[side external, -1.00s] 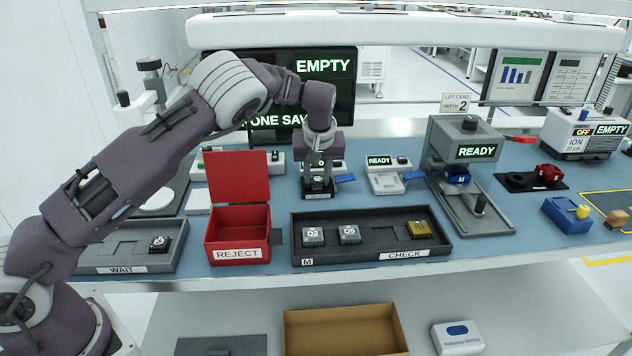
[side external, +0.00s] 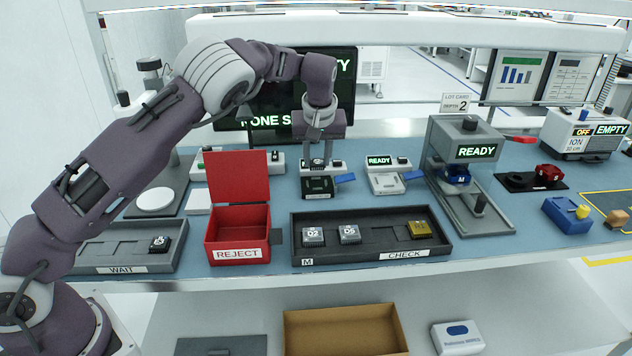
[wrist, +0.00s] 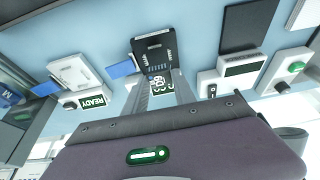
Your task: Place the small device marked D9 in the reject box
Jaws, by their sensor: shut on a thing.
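My gripper (side external: 318,166) is shut on a small dark device (wrist: 156,80) just above the middle test socket (side external: 318,187). In the wrist view the device sits between the two fingertips; its white marking is upside down and small, and seems to read D9. The fingers largely hide it in the side view. The black socket plate shows below, with a blue lever (side external: 344,178) at its right. The red reject box (side external: 238,254) stands in front and to the left of my gripper, its lid (side external: 237,177) raised at the back. Its inside looks empty.
The check tray (side external: 375,258) holds devices D2 (side external: 313,236) and D5 (side external: 350,234) and a gold one (side external: 420,230). The wait tray (side external: 90,262) holds one dark device (side external: 159,244). Another socket station (side external: 388,181) reads READY.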

